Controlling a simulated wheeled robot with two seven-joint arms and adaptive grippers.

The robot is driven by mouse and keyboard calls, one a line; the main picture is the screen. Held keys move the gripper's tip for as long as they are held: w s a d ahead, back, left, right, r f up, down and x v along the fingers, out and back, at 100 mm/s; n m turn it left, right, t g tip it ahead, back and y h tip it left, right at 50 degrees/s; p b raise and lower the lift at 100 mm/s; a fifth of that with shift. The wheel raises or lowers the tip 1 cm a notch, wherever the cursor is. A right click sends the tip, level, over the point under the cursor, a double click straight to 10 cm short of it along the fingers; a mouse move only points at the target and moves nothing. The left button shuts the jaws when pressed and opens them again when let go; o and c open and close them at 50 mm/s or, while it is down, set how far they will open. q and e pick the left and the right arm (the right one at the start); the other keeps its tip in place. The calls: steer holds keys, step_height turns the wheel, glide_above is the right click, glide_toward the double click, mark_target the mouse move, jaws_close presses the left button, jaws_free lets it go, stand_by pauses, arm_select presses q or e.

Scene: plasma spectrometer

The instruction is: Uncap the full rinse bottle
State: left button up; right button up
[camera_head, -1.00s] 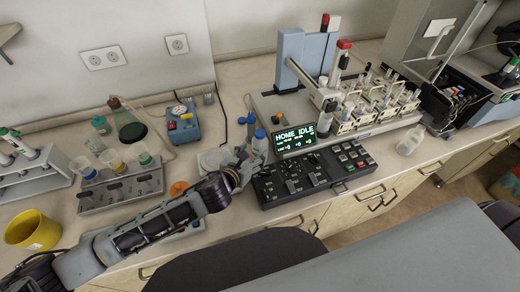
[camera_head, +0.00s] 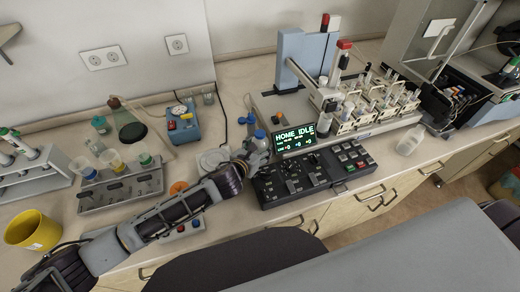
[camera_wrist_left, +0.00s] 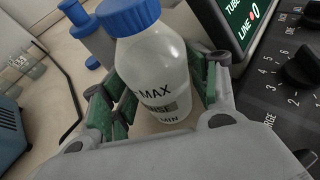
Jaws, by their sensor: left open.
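The rinse bottle (camera_wrist_left: 160,75) is white and translucent with a blue screw cap (camera_wrist_left: 128,15) on it. In the left wrist view it stands upright between my green-padded fingers, and its label partly shows "MAX". In the head view its blue cap (camera_head: 260,135) shows just left of the display, with its lower body hidden by my gripper. My left gripper (camera_head: 250,155) is open around the bottle's body, below the cap; contact with the pads cannot be told. My right gripper is not in view.
The control panel (camera_head: 310,175) and lit display (camera_head: 295,138) stand close on the bottle's right. A small blue-topped object (camera_head: 250,119) is behind it. A rack (camera_head: 120,188) and yellow cup (camera_head: 33,231) are left.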

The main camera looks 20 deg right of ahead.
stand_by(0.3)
arm_select(q)
steer(key=c, duration=1)
steer(key=shift+c, duration=0.2)
steer(key=shift+r, duration=0.15)
steer(key=shift+r, duration=0.6)
steer(key=shift+s+a+f+b, duration=0.1)
steer(key=shift+s+a+b, duration=0.2)
steer(key=shift+s+a, duration=1.1)
step_height(320, 180, up, 14)
steer(key=shift+p, duration=0.3)
steer(key=shift+s+f, duration=0.1)
